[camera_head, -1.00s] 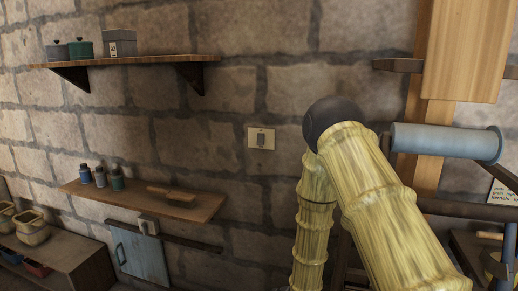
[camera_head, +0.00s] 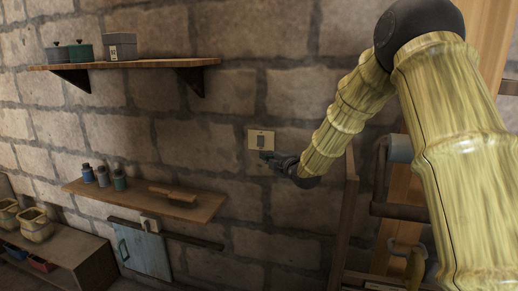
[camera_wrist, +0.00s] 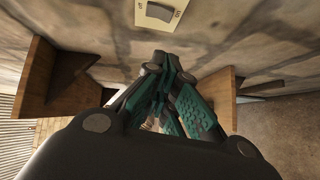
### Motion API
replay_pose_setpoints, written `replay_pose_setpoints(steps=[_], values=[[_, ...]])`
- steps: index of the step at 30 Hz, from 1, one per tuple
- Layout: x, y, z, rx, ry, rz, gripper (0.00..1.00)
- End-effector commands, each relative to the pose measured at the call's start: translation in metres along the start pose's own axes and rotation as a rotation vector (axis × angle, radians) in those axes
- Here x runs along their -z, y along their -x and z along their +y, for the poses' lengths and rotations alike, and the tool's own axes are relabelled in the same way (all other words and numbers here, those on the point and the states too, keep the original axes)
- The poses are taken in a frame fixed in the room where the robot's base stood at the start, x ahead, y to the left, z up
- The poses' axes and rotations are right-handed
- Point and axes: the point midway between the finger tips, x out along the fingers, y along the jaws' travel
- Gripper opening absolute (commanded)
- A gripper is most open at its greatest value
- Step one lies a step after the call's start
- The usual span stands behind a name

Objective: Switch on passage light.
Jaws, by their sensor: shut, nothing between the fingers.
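The passage light switch is a cream plate with a grey rocker (camera_head: 261,141) on the stone wall in the head view. In the wrist view the switch (camera_wrist: 160,11) shows at the top edge, partly cut off, with small markings beside the rocker. My gripper (camera_head: 266,155) is just below and slightly right of the switch's centre in the head view, close to the plate. In the wrist view my gripper (camera_wrist: 164,60) has its fingers together with nothing between them, pointing toward the wall below the switch. I cannot tell whether the fingertips touch the wall.
An upper shelf (camera_head: 130,64) with boxes is at the left. A lower shelf (camera_head: 130,199) holds small bottles and a brush. A blue cabinet door (camera_head: 143,250) is beneath it. A wooden frame (camera_head: 343,215) stands right of the switch. The wall around the switch is bare.

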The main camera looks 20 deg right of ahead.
Motion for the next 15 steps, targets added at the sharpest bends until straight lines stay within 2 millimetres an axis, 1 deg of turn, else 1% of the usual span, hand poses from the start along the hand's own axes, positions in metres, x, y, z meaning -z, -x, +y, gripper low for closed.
replay_pose_setpoints(steps=[5,8,11,15], values=[[0.000,-0.002,0.000,0.001,-0.001,0.000,0.00],[0.000,-0.007,0.000,0.002,-0.002,0.000,0.00],[0.000,-0.017,0.001,0.001,-0.002,0.000,0.00],[0.000,-0.035,0.001,0.001,-0.002,-0.001,0.00]])
